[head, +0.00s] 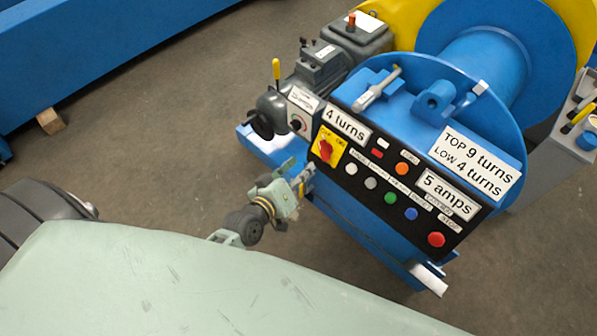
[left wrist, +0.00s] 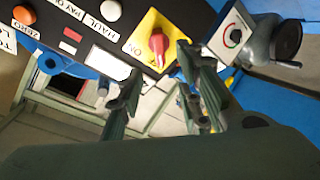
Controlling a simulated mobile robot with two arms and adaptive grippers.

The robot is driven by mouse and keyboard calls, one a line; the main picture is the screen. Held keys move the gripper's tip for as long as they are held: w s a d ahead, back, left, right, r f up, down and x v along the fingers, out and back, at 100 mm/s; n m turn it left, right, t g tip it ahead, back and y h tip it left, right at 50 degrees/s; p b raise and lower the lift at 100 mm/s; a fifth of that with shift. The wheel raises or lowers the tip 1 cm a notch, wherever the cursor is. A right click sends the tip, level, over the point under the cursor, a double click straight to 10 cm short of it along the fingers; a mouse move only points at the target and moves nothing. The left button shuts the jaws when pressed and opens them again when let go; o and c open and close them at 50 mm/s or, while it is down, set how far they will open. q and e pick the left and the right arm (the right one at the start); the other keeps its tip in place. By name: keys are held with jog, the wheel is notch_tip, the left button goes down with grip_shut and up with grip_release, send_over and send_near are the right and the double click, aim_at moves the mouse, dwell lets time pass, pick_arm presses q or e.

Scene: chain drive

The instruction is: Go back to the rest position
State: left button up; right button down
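My left gripper (head: 303,182) is beside the front of the blue machine, just below the left end of its black control panel (head: 350,185). In the left wrist view its two fingers (left wrist: 158,72) stand apart with nothing between them. The red rotary switch (head: 326,149) on its yellow plate lies beyond the fingertips, and it also shows in the left wrist view (left wrist: 158,43). The gripper appears clear of the switch, though the exact gap is hard to judge. My right gripper is not in view.
The blue machine (head: 470,110) carries a large drum and several coloured buttons. A grey motor unit with a dark handwheel (head: 260,124) sticks out at its left. A grey console (head: 560,140) stands at the right. Brown floor (head: 170,130) is open to the left, up to a long blue beam (head: 90,45).

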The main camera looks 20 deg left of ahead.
pick_arm(q)
jog(key=shift+s+r, duration=0.15)
jog(key=shift+s, duration=0.3)
jog(key=s+a+f+m+g, duration=0.1)
jog(key=s+f+m+g, duration=0.15)
jog(key=s+f, duration=0.5)
jog(key=s+f+m+g+y, duration=0.1)
jog(key=s+f+g, duration=0.25)
jog(key=f, duration=0.65)
jog(key=s+a+f+m+g, duration=0.1)
jog(key=s+f+g, duration=0.1)
jog(key=s+f, duration=0.55)
jog(key=s+f+m+g, duration=0.1)
jog(key=s+f, duration=0.3)
jog(key=s, duration=0.3)
jog(key=s+a+f+m+g+y, duration=0.1)
jog(key=s+f+m+g, duration=0.1)
jog(key=s+f, duration=0.2)
jog(key=s+a+f+m+g, duration=0.1)
jog(key=s+f, duration=0.3)
jog(key=s, duration=0.6)
jog(key=shift+a+g+y, duration=0.25)
jog(key=shift+g+y, duration=0.05)
jog(key=shift+g, duration=0.4)
